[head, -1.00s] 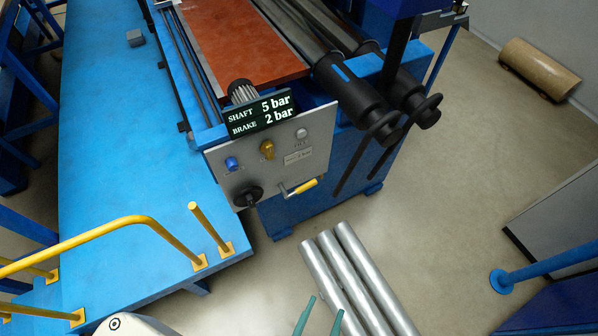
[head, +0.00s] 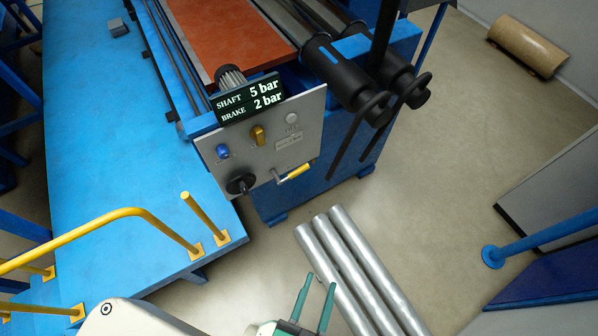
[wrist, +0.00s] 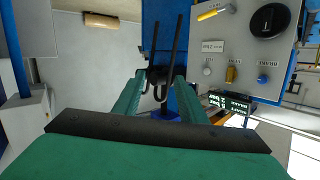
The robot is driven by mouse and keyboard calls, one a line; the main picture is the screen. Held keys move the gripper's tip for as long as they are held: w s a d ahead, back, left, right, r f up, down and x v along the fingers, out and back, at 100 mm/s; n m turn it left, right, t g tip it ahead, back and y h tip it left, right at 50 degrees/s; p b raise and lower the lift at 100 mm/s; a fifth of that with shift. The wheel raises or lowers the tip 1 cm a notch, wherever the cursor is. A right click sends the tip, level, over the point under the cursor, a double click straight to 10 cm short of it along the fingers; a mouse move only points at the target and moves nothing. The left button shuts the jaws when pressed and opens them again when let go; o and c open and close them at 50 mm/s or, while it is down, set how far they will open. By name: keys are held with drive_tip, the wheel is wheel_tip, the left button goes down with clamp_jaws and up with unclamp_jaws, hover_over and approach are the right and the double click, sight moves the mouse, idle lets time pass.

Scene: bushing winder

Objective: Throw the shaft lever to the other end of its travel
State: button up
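The lever with a yellow handle (head: 294,172) sits at the lower right of the grey control panel (head: 213,143). Its handle points right and slightly up from a silver pivot. In the wrist view the lever (wrist: 211,13) shows at the top, with the panel upside down. A small plate is near it, too small to read surely. My gripper (head: 318,281) is at the bottom of the head view, well below and apart from the lever. Its two green fingers are spread with nothing between them, as the wrist view of my gripper (wrist: 159,78) also shows.
The panel also holds a black knob (head: 241,183), a yellow knob (head: 258,135) and a blue knob (head: 222,152). The display (head: 250,98) reads shaft 5 bar, brake 2 bar. Metal tubes (head: 360,265) lie beside my gripper. A yellow rail (head: 130,212) stands left.

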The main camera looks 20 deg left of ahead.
drive_tip(key=w+a+f+m+y, duration=0.1)
drive_tip(key=w+a+f+m, duration=0.15)
drive_tip(key=w+f, duration=0.45)
drive_tip(key=m+t, duration=0.2)
drive_tip(key=m, duration=0.8)
approach(300, 170)
drive_tip(key=f, duration=0.1)
drive_tip(key=shift+y, duration=0.4)
drive_tip(key=w, duration=0.7)
drive_tip(key=w+a, duration=0.1)
drive_tip(key=w, duration=0.2)
drive_tip(key=shift+w+f, duration=0.1)
drive_tip(key=shift+w, duration=0.3)
drive_tip(key=shift+c, duration=0.4)
clamp_jaws()
